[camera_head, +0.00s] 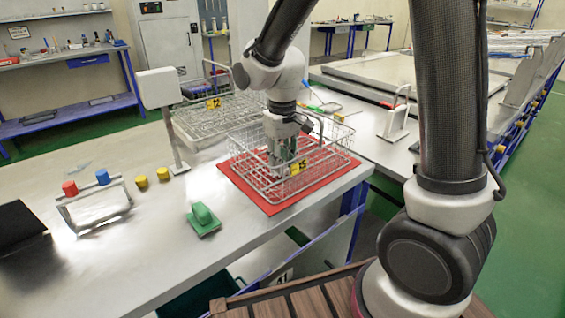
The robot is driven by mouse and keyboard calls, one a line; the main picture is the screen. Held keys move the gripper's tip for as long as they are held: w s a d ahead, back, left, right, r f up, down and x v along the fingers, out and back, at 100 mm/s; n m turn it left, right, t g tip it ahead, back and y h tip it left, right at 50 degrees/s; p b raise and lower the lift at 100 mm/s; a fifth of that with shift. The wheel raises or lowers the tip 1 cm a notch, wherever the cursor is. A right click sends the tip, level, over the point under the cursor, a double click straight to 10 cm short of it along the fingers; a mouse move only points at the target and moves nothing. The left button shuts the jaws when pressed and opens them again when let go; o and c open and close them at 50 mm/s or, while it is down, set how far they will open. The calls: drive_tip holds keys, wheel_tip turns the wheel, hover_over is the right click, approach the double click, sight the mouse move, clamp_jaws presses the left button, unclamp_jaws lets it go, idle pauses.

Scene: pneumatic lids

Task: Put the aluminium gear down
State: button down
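My gripper (281,158) points down into a wire basket (318,176) with a yellow label reading 15. The basket stands on a red mat (236,180) near the table's right front edge. The fingertips are low inside the basket, behind its front wires. Grey metal shows around the fingertips, but I cannot make out the aluminium gear as a separate thing. I cannot tell whether the fingers are open or shut on it.
A second wire basket (196,130) labelled 12 stands behind, to the left. A white panel on a post (160,88) stands left of it. A green-handled block (204,218), two yellow caps (142,182) and a rack with red and blue knobs (95,205) are on the steel table (150,255).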

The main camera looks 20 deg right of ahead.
drive_tip(key=shift+f, duration=0.45)
drive_tip(key=shift+f, duration=0.1)
drive_tip(key=c, duration=1.2)
unclamp_jaws()
wheel_tip(320, 180, up, 12)
drive_tip(key=shift+r, duration=0.1)
drive_tip(key=shift+s, duration=0.15)
